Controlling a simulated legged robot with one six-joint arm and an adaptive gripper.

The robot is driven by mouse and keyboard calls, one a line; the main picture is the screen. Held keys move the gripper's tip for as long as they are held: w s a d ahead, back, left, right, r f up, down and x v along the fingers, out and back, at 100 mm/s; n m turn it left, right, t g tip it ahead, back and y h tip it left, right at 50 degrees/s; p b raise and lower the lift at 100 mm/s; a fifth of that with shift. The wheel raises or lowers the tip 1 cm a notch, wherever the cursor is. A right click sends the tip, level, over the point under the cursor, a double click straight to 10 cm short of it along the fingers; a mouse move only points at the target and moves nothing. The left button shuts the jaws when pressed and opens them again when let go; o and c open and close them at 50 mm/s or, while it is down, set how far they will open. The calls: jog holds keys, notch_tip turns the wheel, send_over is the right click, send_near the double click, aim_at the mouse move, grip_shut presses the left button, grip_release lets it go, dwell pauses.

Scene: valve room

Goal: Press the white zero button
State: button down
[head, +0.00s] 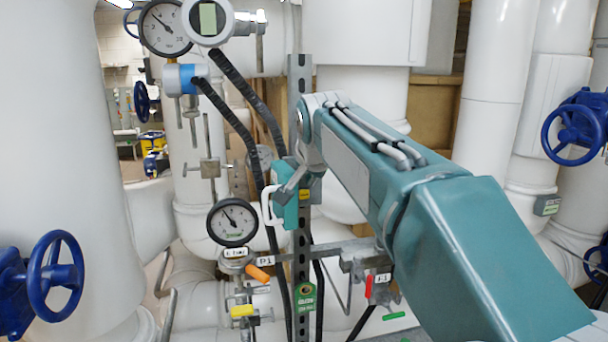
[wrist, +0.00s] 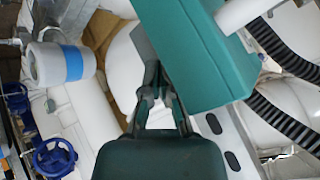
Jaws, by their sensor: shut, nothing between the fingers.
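My gripper (wrist: 154,72) is shut and empty in the wrist view, with its fingertips close together. Its tips are close to a teal box (wrist: 195,45); I cannot tell whether they touch it. In the head view my arm reaches in from the lower right and its end hangs in front of a metal rail. The white round digital gauge (head: 208,18) with a greenish display is at the top, up and left of my arm's end. I cannot make out a white zero button in either view.
A dial gauge (head: 166,27) is at upper left, another (head: 232,222) lower down. Blue handwheels (head: 55,276) (head: 574,135) stand on both sides. Black corrugated hoses (head: 245,95) run down near the metal rail. Large white pipes crowd the scene.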

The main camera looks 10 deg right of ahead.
jog(key=s, duration=0.5)
dwell(0.5)
dwell(0.4)
jog(key=s+f+n+g, duration=0.1)
jog(key=s+f+n, duration=0.3)
jog(key=s+f, duration=0.6)
jog(key=s+f+n+g+y, duration=0.1)
jog(key=s+f+n, duration=0.3)
jog(key=s+f, duration=0.7)
jog(key=s+g, duration=0.1)
jog(key=s, duration=0.3)
jog(key=shift+s+n, duration=0.2)
jog(key=shift+n, duration=0.1)
jog(key=c, duration=1.3)
grip_release()
jog(key=shift+a, duration=0.1)
jog(key=shift+c, duration=0.2)
